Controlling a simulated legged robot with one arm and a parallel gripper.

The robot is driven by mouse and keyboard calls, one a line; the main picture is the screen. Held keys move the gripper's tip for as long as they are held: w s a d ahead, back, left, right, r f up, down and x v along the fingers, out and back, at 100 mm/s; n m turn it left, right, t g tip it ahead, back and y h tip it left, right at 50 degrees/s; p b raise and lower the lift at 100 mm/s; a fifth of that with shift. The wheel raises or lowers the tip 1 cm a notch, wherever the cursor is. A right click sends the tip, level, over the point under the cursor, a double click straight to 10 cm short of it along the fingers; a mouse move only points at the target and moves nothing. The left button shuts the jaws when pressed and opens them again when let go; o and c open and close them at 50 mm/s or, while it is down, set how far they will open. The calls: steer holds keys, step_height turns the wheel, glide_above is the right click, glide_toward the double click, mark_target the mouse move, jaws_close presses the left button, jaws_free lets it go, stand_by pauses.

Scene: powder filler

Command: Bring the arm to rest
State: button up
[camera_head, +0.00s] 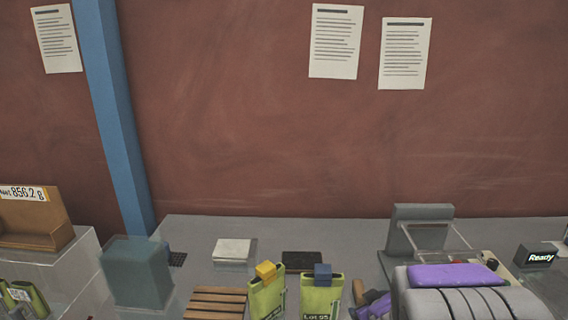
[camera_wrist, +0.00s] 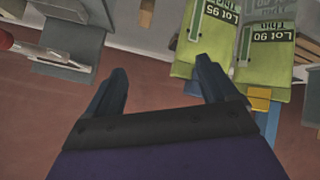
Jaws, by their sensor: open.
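My gripper (camera_wrist: 158,80) shows in the wrist view with its two dark fingers spread wide apart. Nothing is between them. The wrist picture is upside down, with the bag labels inverted. Two green bags, a left one (camera_head: 267,300) and a right one (camera_head: 321,303), stand on the bench in the head view. Green labelled bags also show in the wrist view (camera_wrist: 265,70), beyond the right finger and apart from the grip gap. In the head view a grey and purple part at the lower right looks like mine; my fingertips cannot be made out clearly there.
A yellow clip (camera_head: 265,271) and a blue clip (camera_head: 323,274) sit on the bags. A wooden slatted rack (camera_head: 215,302), a grey-green box (camera_head: 136,272), a white square plate (camera_head: 234,250) and a small "Ready" display (camera_head: 536,257) stand around. The rear bench surface (camera_head: 345,232) is clear.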

steer(key=s+d+r+m+g+h, duration=0.15)
steer(key=s+m+g, duration=0.35)
steer(key=s, duration=1)
steer(key=s+a+r+g+y, duration=0.1)
steer(key=s+a+g, duration=0.2)
steer(key=s, duration=0.7)
steer(key=s+a+r+g+y+b, duration=0.1)
steer(key=s+a+r+g, duration=0.1)
steer(key=s+a, duration=0.4)
steer(key=s+g, duration=0.1)
steer(key=s, duration=0.3)
steer(key=shift+r, duration=0.2)
steer(key=shift+s, duration=0.1)
